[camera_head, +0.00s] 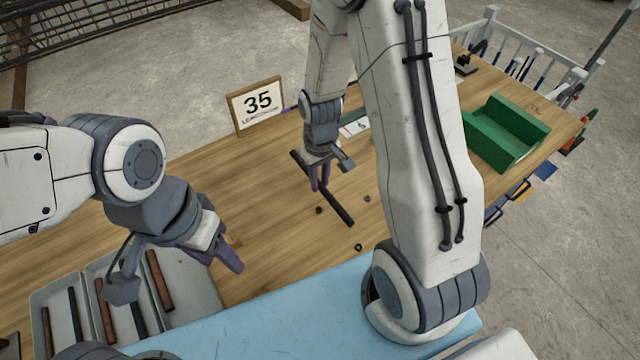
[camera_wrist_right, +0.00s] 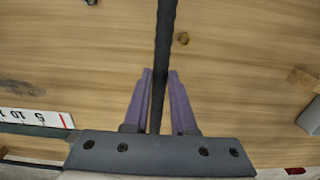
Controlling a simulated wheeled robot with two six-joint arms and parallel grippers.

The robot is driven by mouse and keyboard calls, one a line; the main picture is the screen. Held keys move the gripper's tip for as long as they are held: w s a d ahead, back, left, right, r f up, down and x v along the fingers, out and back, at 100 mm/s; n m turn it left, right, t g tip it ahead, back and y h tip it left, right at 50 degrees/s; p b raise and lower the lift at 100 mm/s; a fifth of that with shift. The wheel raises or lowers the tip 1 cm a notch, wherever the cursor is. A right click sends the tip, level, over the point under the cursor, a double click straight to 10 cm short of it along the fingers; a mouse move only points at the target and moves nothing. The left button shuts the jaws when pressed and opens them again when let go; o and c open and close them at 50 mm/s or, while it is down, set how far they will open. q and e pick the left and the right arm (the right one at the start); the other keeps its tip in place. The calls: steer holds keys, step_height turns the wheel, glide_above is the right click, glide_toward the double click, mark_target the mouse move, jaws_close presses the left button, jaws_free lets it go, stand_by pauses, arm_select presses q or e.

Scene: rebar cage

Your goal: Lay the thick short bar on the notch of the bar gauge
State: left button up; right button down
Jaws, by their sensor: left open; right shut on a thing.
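My right gripper (camera_head: 321,184) is shut on a dark ribbed bar (camera_head: 340,212), low over or at the wooden table; I cannot tell if the bar touches it. In the right wrist view the bar (camera_wrist_right: 166,50) runs lengthwise between the purple fingers (camera_wrist_right: 158,98). I cannot tell whether it is the thick short one. My left gripper (camera_head: 229,260) is open and empty, beside the grey tray (camera_head: 205,290). A white scale strip (camera_head: 353,128), also in the right wrist view (camera_wrist_right: 35,118), lies past the right gripper. I cannot make out the gauge's notch.
The tray's compartments hold black bars (camera_head: 76,315) and rusty bars (camera_head: 160,280). A green bin (camera_head: 508,135) is at the right. Small dark rings (camera_head: 319,211) lie on the table. A blue mat (camera_head: 290,310) covers the near side.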

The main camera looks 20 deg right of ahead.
steer(key=shift+f, duration=1.15)
steer(key=shift+f, duration=0.2)
steer(key=c, duration=0.7)
jaws_free()
steer(key=shift+c, duration=0.2)
steer(key=shift+r, duration=0.1)
